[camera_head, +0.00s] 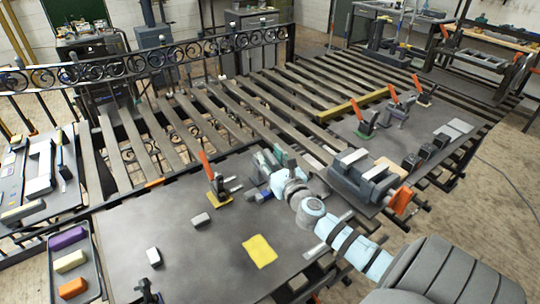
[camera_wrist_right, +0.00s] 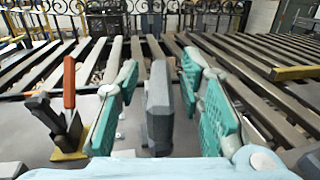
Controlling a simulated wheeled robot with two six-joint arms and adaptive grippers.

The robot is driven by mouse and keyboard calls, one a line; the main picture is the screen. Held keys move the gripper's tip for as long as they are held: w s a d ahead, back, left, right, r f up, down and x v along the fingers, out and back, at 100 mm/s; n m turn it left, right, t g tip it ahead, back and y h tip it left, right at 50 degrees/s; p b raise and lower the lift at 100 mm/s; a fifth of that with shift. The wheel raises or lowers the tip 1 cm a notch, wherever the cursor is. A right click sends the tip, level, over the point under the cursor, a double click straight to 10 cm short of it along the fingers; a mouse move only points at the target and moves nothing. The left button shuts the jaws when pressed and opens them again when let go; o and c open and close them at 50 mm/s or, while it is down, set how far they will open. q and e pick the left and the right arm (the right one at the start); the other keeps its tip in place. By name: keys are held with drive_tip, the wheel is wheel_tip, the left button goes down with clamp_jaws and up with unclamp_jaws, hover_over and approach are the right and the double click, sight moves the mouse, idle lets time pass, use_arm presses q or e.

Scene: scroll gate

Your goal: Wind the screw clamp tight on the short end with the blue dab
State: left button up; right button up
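My right gripper (camera_head: 266,164) is over the back edge of the near dark table, beside an orange-handled clamp on a yellow base (camera_head: 216,186). In the right wrist view its teal-padded fingers (camera_wrist_right: 160,105) are spread wide. An upright grey block-like piece (camera_wrist_right: 158,108) shows between them, with a visible gap on each side. The orange-handled clamp (camera_wrist_right: 68,115) stands left of the fingers. A small blue patch (camera_head: 263,194) shows just below the gripper; I cannot tell whether it is the blue dab. I cannot pick out the screw clamp with certainty. My left gripper is not in view.
A grey vise-like block (camera_head: 362,178) with an orange end (camera_head: 402,200) stands right of my arm. A yellow sheet (camera_head: 260,251) and small grey blocks (camera_head: 201,219) lie on the table (camera_head: 190,260). Slatted gate bars (camera_head: 240,115) and scrolled ironwork (camera_head: 150,62) lie behind.

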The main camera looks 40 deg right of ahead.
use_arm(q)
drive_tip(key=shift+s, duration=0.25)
use_arm(e)
drive_tip(key=shift+r, duration=0.1)
clamp_jaws()
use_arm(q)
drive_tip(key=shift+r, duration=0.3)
use_arm(e)
drive_tip(key=shift+m+h, duration=0.4)
drive_tip(key=shift+h, duration=0.2)
